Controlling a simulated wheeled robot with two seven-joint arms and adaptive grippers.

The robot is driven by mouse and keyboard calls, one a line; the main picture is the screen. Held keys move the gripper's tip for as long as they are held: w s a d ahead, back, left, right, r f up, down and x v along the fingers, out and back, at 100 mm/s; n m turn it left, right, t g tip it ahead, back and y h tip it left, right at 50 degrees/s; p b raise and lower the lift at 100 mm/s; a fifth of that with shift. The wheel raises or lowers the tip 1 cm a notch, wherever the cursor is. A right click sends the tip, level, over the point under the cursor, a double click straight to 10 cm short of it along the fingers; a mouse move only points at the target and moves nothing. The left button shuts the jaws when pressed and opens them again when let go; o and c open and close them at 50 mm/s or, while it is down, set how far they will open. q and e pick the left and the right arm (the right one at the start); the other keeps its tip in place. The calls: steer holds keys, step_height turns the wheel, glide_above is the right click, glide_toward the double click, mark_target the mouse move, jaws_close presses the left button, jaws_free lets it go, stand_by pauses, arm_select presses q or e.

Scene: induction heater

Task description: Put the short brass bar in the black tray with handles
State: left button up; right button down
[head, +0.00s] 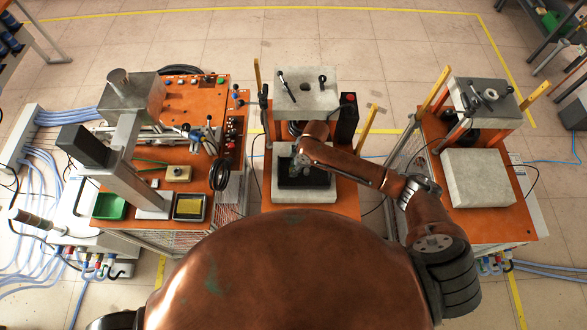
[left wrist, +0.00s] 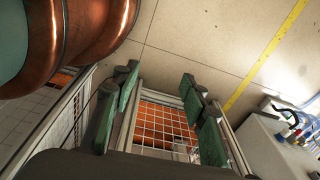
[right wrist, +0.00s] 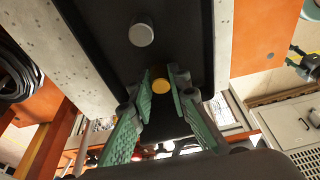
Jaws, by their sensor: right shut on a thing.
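The short brass bar (right wrist: 162,84) shows as a round golden end between the fingertips of my right gripper (right wrist: 161,78) in the right wrist view. The gripper is shut on it. In the head view my right gripper (head: 297,160) is over the left part of the black tray (head: 308,179), on the middle station. The tray's black floor (right wrist: 178,22) fills the top of the right wrist view; its handles cannot be made out. Whether the bar touches the floor is unclear. My left gripper (left wrist: 160,88) is open and empty in the left wrist view, beside a wire-mesh frame.
A grey metal cylinder (right wrist: 141,33) is in the black tray, close to the bar. A pale grey slab (head: 304,196) surrounds the tray. A left bench (head: 190,100) holds a press, a green bin (head: 109,206) and tools. A right station (head: 480,178) has another slab.

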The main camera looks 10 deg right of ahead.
steer(key=shift+s+f, duration=0.1)
steer(key=shift+f, duration=0.45)
steer(key=c, duration=1.8)
jaws_free()
steer(key=b+v, duration=0.1)
steer(key=v, duration=1.1)
